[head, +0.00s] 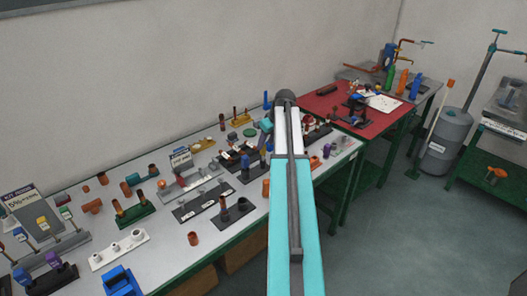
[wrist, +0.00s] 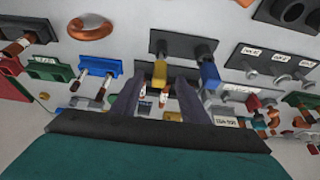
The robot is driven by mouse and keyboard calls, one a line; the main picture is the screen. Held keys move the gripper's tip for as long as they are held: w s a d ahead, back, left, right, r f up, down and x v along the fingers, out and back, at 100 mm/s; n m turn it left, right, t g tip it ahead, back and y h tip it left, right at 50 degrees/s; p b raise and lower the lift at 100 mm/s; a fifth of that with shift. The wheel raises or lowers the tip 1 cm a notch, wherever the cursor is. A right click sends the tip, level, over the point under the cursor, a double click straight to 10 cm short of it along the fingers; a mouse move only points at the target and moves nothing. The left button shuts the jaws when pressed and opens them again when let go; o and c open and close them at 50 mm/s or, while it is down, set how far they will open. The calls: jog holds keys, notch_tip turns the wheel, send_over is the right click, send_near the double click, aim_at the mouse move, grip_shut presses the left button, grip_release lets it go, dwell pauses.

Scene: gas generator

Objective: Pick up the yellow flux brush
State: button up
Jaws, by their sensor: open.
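In the wrist view, a yellow-handled piece (wrist: 160,73), which looks like the yellow flux brush, stands in a black holder (wrist: 181,46) beside a blue-handled piece (wrist: 209,75). My gripper (wrist: 158,88) is open, its two dark fingers apart on either side below the yellow piece. I cannot tell whether they touch it. Small red-and-white tips show between the fingers. In the head view my arm hides the gripper, and I cannot make out the yellow brush clearly.
The grey bench (head: 170,250) is crowded with fittings and holders. In the wrist view, a blue holder (wrist: 96,66) and green holder (wrist: 58,72) stand left, and a labelled strip (wrist: 276,66) lies right. A red-topped table (head: 385,125) stands beyond the bench.

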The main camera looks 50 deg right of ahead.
jog(key=shift+p+x, duration=0.85)
jog(key=shift+x, duration=1.6)
jog(key=shift+w, duration=0.1)
jog(key=c, duration=1)
jog(key=shift+r, duration=0.15)
jog(key=shift+r+b, duration=1.3)
jog(key=shift+r, duration=3.65)
